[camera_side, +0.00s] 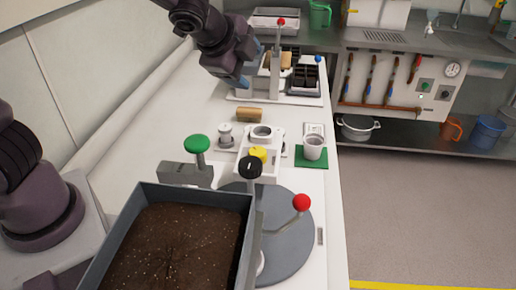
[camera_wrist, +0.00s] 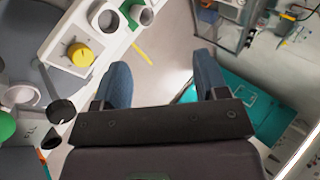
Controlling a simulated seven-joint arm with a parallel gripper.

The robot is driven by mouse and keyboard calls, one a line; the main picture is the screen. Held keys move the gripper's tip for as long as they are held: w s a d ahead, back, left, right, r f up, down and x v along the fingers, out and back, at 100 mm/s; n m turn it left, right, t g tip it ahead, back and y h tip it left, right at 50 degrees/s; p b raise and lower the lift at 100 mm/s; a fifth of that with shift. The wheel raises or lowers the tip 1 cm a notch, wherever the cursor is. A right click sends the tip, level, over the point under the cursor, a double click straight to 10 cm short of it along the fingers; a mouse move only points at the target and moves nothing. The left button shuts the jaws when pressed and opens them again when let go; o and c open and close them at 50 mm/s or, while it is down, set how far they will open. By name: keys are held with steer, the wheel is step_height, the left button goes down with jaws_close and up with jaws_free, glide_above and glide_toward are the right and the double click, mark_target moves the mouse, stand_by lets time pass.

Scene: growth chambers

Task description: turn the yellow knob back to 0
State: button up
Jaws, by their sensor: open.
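The yellow knob (camera_side: 258,153) sits on a white box (camera_side: 270,168) in the middle of the bench in the side view. In the wrist view the yellow knob (camera_wrist: 81,55) is at the upper left, on a pale panel with small dark marks around it. I cannot read the marks or which one the knob points to. My gripper (camera_side: 240,82) is above the far part of the bench, beyond the knob and apart from it. In the wrist view my gripper (camera_wrist: 164,78) has its blue-grey fingers wide apart with nothing between them, and the knob lies left of them.
A black knob (camera_side: 250,166) and a red-balled lever (camera_side: 301,203) stand near the yellow knob. A green-topped post (camera_side: 197,145) is to its left, a white cup (camera_side: 314,147) to its right. A soil tray (camera_side: 175,250) fills the front. A red-topped post (camera_side: 277,45) stands near my gripper.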

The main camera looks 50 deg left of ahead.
steer(key=w+d+m+t+h, duration=0.2)
steer(key=w+d+m, duration=0.35)
steer(key=m, duration=0.35)
steer(key=m+g, duration=1)
steer(key=m, duration=1.1)
glide_toward(258, 151)
steer(key=f, duration=0.9)
steer(key=shift+w+a+f, duration=0.15)
steer(key=shift+a+f, duration=0.1)
steer(key=shift+a, duration=0.05)
steer(key=c, duration=0.9)
